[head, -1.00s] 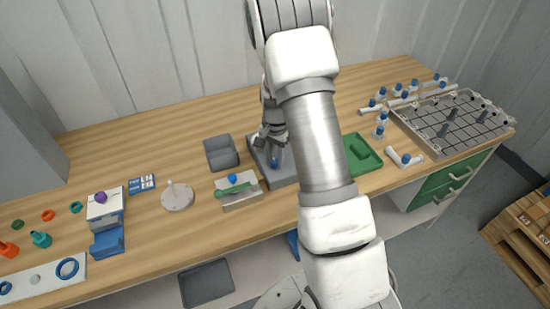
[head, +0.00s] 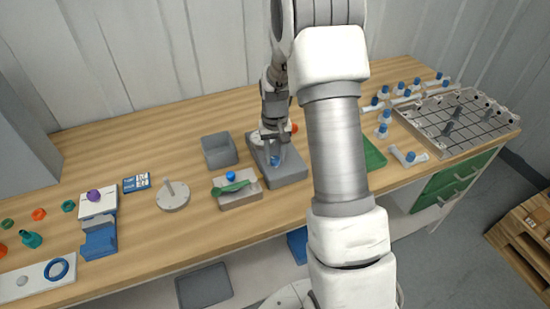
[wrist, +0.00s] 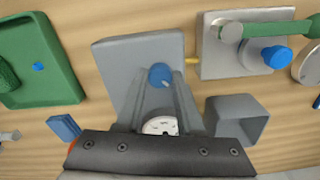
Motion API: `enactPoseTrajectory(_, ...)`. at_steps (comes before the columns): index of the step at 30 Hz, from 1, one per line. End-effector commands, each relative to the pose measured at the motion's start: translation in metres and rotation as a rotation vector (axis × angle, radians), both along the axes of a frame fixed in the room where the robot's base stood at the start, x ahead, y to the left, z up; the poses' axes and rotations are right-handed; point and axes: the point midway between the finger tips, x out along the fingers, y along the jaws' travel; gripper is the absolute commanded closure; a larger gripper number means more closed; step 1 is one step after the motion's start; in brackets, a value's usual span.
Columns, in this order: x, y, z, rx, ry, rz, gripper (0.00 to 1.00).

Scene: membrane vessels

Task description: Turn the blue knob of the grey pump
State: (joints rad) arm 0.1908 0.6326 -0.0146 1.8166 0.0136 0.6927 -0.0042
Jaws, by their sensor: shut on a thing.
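The grey pump (head: 292,172) stands on the table in the middle of the head view, partly hidden by my arm. Its blue knob (head: 275,160) shows at the tips of my gripper (head: 273,154). In the wrist view the pump's flat grey body (wrist: 118,62) lies under the fingers. The blue knob (wrist: 160,73) sits between the fingertips of my gripper (wrist: 160,82), which is shut on it. A round white dial (wrist: 160,125) shows between the fingers, nearer the palm.
A light block (head: 240,199) with a green lever and another blue knob stands just left of the pump. A grey open box (head: 219,152) is behind it. A green tray (head: 374,154) lies to the right, partly behind my arm. Bare table lies at the back left.

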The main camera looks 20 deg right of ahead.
Motion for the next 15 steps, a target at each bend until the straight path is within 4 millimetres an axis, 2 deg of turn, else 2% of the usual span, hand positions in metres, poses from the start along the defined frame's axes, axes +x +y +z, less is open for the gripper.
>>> enactPoseTrajectory(15,0.0007,0.0000,0.0007,0.000,-0.003,0.481,1.00)
